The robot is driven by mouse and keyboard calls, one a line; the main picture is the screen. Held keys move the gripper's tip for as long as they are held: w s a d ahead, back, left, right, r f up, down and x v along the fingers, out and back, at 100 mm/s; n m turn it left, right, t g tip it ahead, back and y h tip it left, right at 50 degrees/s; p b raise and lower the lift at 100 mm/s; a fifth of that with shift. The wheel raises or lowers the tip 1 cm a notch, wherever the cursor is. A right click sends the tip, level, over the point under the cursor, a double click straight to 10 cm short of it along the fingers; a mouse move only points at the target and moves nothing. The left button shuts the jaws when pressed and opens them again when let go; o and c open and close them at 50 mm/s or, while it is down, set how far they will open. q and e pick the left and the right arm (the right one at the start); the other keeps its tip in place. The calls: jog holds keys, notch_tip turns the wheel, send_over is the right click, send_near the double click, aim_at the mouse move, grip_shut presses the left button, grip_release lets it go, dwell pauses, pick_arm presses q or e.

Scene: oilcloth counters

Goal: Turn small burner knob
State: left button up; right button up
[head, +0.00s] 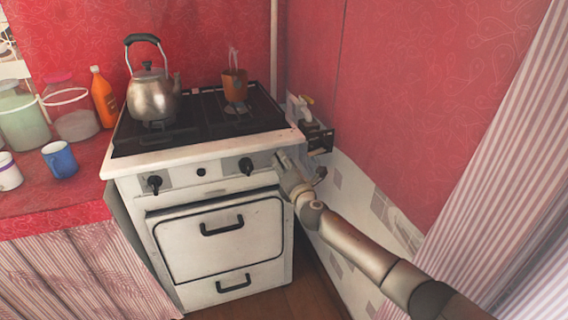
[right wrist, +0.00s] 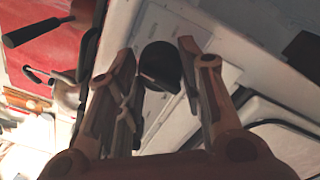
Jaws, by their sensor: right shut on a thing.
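The white stove (head: 225,215) has a front panel with dark knobs. One knob (head: 154,183) is at the left, a smaller one (head: 200,172) is in the middle, and another (head: 246,165) is right of centre. My right gripper (head: 281,162) is at the panel's right end, right of those knobs, and hides what is behind it. In the right wrist view a black knob (right wrist: 160,65) sits between the two fingers of my right gripper (right wrist: 160,58), which is shut on it. My left gripper is not in view.
A metal kettle (head: 153,97) and an orange-brown pot (head: 234,85) stand on the stove top. An orange bottle (head: 104,98), jars and a blue mug (head: 60,159) stand on the red counter at left. The red wall (head: 400,90) is close on the right.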

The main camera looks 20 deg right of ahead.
jog(key=shift+f, duration=0.1)
dwell(0.3)
jog(key=o, duration=1)
jog(key=s, duration=1.2)
jog(key=shift+d, duration=0.2)
